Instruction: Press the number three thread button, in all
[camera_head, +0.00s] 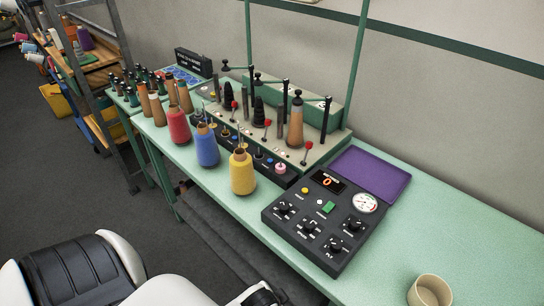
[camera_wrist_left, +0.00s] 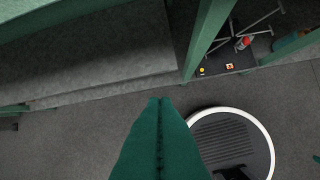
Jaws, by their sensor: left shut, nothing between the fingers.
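A pale stepped machine (camera_head: 312,152) with spindles and red-topped levers stands on the green table. A dark strip (camera_head: 262,160) along its front carries a row of small round parts, one of them pink (camera_head: 280,169). Their numbers are too small to read, and cones hide part of the strip, so I cannot tell which is number three. My left gripper (camera_wrist_left: 158,101) is shut and empty in the left wrist view, pointing over the grey floor, away from the strip. My right gripper is not in view.
Red (camera_head: 178,126), blue (camera_head: 206,146) and yellow (camera_head: 242,171) thread cones stand before the strip. A black control box (camera_head: 322,211) with knobs and a display reading 0 sits to the right, near a purple panel (camera_head: 370,173) and a beige cup (camera_head: 429,291). The right tabletop is mostly clear.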

